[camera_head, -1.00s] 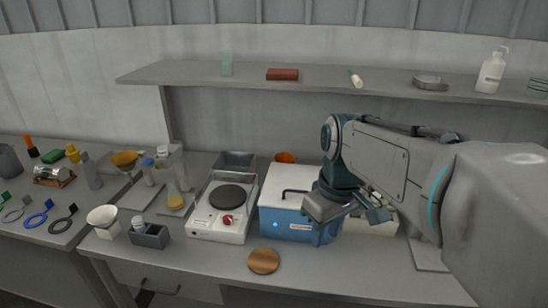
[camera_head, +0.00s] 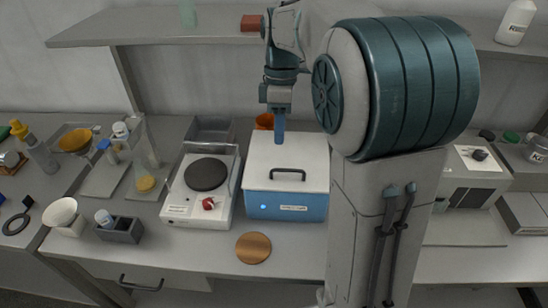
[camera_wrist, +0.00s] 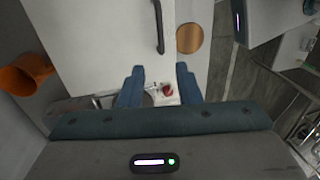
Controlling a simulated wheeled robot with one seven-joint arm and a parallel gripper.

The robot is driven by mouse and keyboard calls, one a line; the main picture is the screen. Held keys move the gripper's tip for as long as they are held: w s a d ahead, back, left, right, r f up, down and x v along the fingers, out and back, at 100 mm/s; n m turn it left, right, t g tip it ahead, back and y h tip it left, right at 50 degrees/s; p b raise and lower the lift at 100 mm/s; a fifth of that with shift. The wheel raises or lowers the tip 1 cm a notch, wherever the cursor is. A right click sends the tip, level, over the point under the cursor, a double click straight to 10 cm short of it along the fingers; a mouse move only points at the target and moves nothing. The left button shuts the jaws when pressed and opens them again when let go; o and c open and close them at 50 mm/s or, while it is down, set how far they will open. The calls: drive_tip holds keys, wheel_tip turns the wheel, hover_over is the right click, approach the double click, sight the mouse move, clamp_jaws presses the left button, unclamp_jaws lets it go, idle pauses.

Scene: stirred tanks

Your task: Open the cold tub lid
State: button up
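The cold tub (camera_head: 285,205) is a blue box on the bench with a white lid (camera_head: 262,160) lying flat and shut on top. The lid has a black bar handle (camera_head: 288,171) near its front edge. In the wrist view, the lid (camera_wrist: 95,35) and the handle (camera_wrist: 159,28) lie beyond the fingers. My gripper (camera_head: 280,138) points down over the back part of the lid, behind the handle and apart from it. Its two blue fingers (camera_wrist: 160,76) stand apart with nothing held between them. The exact height above the lid is hard to tell.
A hotplate (camera_head: 200,187) with a red knob stands left of the tub. An orange cup (camera_head: 265,121) stands behind it, and a wooden disc (camera_head: 253,247) lies in front. A shelf (camera_head: 170,36) runs above the bench. My arm hides the area right of the tub.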

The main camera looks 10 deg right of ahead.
hover_over(277, 177)
wheel_tip(277, 177, down, 8)
drive_tip(key=shift+f, duration=0.1)
clamp_jaws()
